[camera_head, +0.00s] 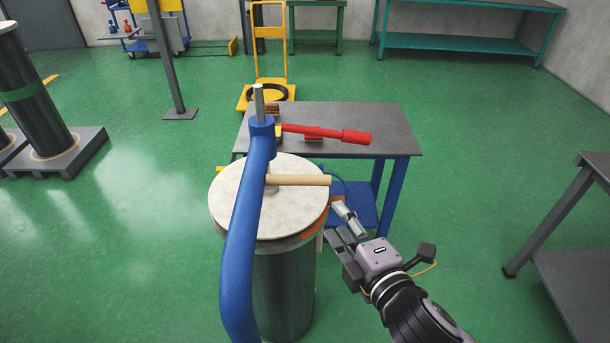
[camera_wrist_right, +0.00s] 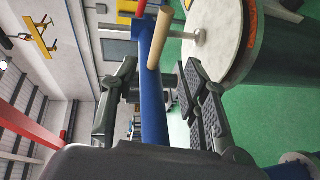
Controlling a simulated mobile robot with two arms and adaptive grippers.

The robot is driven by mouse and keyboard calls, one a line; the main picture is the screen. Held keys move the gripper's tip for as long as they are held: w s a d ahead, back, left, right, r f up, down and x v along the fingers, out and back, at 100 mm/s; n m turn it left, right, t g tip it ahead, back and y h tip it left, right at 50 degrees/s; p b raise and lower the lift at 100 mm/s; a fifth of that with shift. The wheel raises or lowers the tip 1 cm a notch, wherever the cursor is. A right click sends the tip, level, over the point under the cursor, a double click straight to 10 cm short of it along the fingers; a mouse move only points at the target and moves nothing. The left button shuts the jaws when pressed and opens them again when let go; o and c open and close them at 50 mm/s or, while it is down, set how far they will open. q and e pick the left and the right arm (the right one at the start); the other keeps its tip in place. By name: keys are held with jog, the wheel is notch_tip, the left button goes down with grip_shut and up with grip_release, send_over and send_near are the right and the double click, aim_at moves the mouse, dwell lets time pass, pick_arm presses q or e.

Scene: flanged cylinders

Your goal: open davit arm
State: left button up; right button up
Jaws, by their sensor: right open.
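The blue davit arm (camera_head: 241,220) rises in front of the cylinder and bends over its pale round lid (camera_head: 297,215). A wooden handle (camera_head: 300,180) sticks out to the right from below the arm's head, over the lid. My right gripper (camera_head: 346,238) is open and empty, to the right of the lid's edge and apart from the arm. In the right wrist view the blue arm (camera_wrist_right: 153,112) and the wooden handle (camera_wrist_right: 175,35) line up with the gap between the fingers (camera_wrist_right: 158,95), beyond them. My left gripper is not in view.
A grey-topped workbench (camera_head: 385,130) stands behind the cylinder, with a red bar (camera_head: 325,133) showing above it. A grey table (camera_head: 590,240) is at right. Another cylinder (camera_head: 35,100) on a dark base stands at left. Green floor is free between them.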

aim_at(309, 184)
jog(key=p+x, duration=0.3)
jog(key=x, duration=1.3)
jog(key=shift+w+a+f, duration=0.15)
jog(key=shift+w+f, duration=0.05)
jog(key=shift+w, duration=0.15)
grip_shut()
